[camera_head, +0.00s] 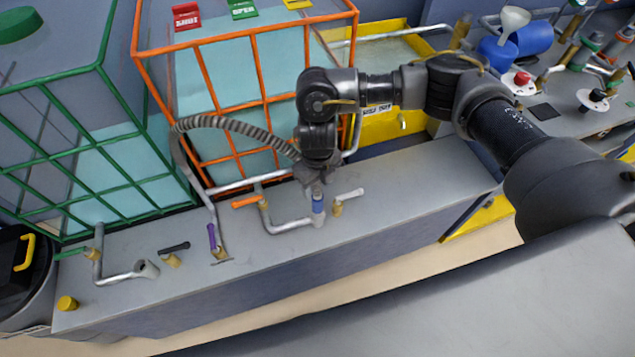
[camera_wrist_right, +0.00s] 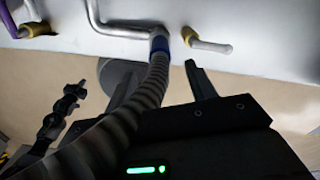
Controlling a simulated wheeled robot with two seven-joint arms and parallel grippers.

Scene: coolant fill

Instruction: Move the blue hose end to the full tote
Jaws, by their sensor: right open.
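The blue hose end (camera_head: 318,207) sits upright at the end of a grey pipe with an orange handle (camera_head: 246,202), in front of the orange-caged tote (camera_head: 237,110). In the right wrist view the blue collar (camera_wrist_right: 160,43) meets the pipe's mouth, and the ribbed hose (camera_wrist_right: 150,85) runs back towards the camera. My right gripper (camera_head: 316,180) is just above the hose end. Its open fingers (camera_wrist_right: 158,85) stand either side of the hose. The green-caged tote (camera_head: 90,140) is at the left. My left gripper is not in view.
A yellow tray (camera_head: 390,120) stands behind my right arm.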

